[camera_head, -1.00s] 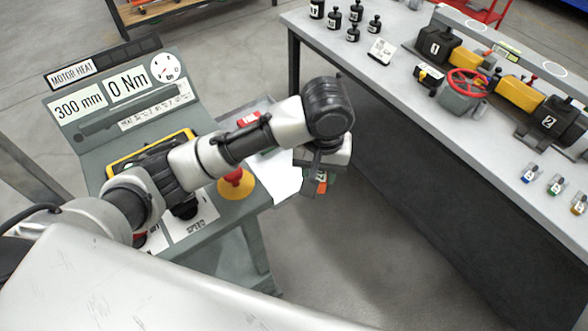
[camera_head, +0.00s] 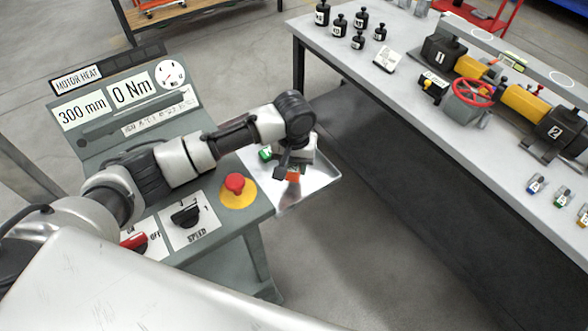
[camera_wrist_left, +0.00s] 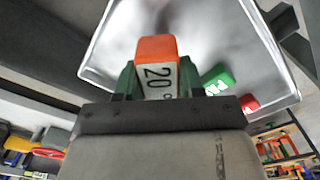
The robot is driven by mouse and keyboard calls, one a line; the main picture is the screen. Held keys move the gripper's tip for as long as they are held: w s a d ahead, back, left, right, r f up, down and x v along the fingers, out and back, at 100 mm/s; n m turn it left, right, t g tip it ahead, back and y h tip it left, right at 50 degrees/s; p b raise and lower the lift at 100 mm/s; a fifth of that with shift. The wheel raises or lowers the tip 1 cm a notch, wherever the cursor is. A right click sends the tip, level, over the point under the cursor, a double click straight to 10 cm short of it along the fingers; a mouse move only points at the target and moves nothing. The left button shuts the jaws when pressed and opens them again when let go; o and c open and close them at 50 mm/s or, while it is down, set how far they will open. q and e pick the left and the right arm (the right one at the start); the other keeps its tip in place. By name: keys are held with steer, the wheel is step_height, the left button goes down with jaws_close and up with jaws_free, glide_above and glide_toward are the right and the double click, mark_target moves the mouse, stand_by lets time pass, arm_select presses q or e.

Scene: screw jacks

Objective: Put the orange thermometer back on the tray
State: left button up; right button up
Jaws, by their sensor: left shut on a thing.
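My left gripper (camera_head: 289,169) is shut on the orange thermometer (camera_head: 293,175), over the tray (camera_head: 322,184) in the head view. In the left wrist view the thermometer (camera_wrist_left: 156,50) sits between the fingers, with an orange end and a white face reading 20. The tray (camera_wrist_left: 92,52) is shiny metal with a raised rim, fixed at the console's right side. Whether the thermometer touches the tray is hard to tell. My right gripper is not in view.
A green item (camera_wrist_left: 218,83) and a red item (camera_wrist_left: 250,103) lie on the tray beside the thermometer. The console (camera_head: 215,232) has a red stop button (camera_head: 235,184) left of the tray. A workbench (camera_head: 420,100) stands to the right, beyond a gap.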

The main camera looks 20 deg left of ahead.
mark_target(294, 171)
arm_select(q)
steer(key=shift+f, duration=1.55)
steer(key=shift+f, duration=0.1)
steer(key=o, duration=1)
step_height(294, 171, up, 12)
steer(key=shift+r+b, duration=0.15)
steer(key=shift+b, duration=0.15)
